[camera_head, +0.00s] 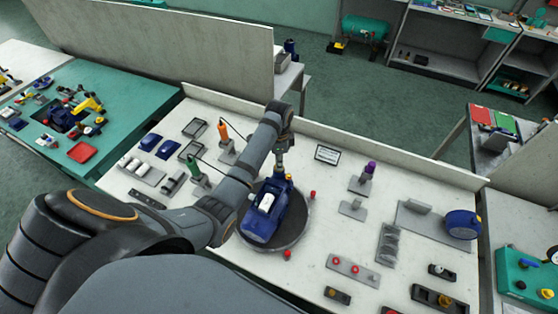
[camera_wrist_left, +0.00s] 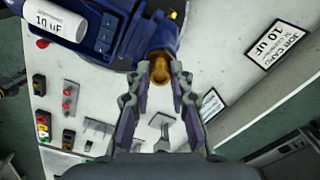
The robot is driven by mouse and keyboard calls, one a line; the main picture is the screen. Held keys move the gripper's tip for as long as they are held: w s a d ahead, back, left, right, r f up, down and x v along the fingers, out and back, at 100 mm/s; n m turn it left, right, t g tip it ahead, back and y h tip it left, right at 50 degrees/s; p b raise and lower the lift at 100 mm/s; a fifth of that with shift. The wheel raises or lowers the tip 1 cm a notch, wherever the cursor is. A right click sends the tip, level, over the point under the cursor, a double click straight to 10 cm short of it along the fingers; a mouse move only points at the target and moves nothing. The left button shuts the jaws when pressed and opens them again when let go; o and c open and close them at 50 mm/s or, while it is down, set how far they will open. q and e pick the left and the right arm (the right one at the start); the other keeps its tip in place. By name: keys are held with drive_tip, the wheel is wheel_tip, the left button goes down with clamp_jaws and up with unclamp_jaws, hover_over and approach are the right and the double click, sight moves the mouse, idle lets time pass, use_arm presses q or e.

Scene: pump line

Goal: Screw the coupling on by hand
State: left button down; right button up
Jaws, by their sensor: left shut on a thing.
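The blue pump (camera_head: 262,222) stands on a dark round plate (camera_head: 296,232) on the white bench. A white capacitor marked 10 uF (camera_wrist_left: 56,20) sits on it and also shows in the head view (camera_head: 267,201). My left gripper (camera_head: 284,168) points down at the pump's far end. In the left wrist view its fingers (camera_wrist_left: 160,80) close on the brass coupling (camera_wrist_left: 160,70), which is at the end of the pump's blue outlet. The fingers partly hide the coupling, and I cannot tell how far it is threaded. My right gripper is not in view.
A job card (camera_head: 327,154) stands behind the pump and reads 10 uF in the left wrist view (camera_wrist_left: 277,43). An orange-handled tool (camera_head: 223,132) and a green-handled tool (camera_head: 194,168) stand at the left. A purple-topped tool (camera_head: 368,170) and a blue motor part (camera_head: 462,224) are at the right.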

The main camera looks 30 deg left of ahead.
use_arm(q)
drive_tip(key=m, duration=0.3)
drive_tip(key=shift+m, duration=1.7)
drive_tip(key=m, duration=0.3)
drive_tip(key=c, duration=1.3)
unclamp_jaws()
